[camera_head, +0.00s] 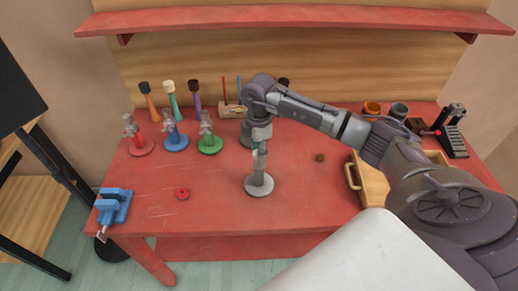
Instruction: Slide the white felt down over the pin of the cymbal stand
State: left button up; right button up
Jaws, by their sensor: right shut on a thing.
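The cymbal stand (259,184) stands upright on the red table, with a round grey base and a grey post. My right gripper (260,148) reaches in from the right and points down directly above the stand. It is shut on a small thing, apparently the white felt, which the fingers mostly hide. The pin at the top of the stand is also hidden by the fingers, so I cannot tell whether the felt is around it or above it. My left gripper is not in view.
Red (141,148), blue (175,141) and green (210,145) based holders stand at the left. A wooden tray (353,176) is at the right.

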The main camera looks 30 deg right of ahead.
jog(key=shift+f+b, duration=1.15)
jog(key=shift+f, duration=0.7)
jog(key=o, duration=0.8)
jog(key=shift+r, duration=0.1)
jog(key=shift+c, duration=0.2)
notch_tip(320, 180, up, 12)
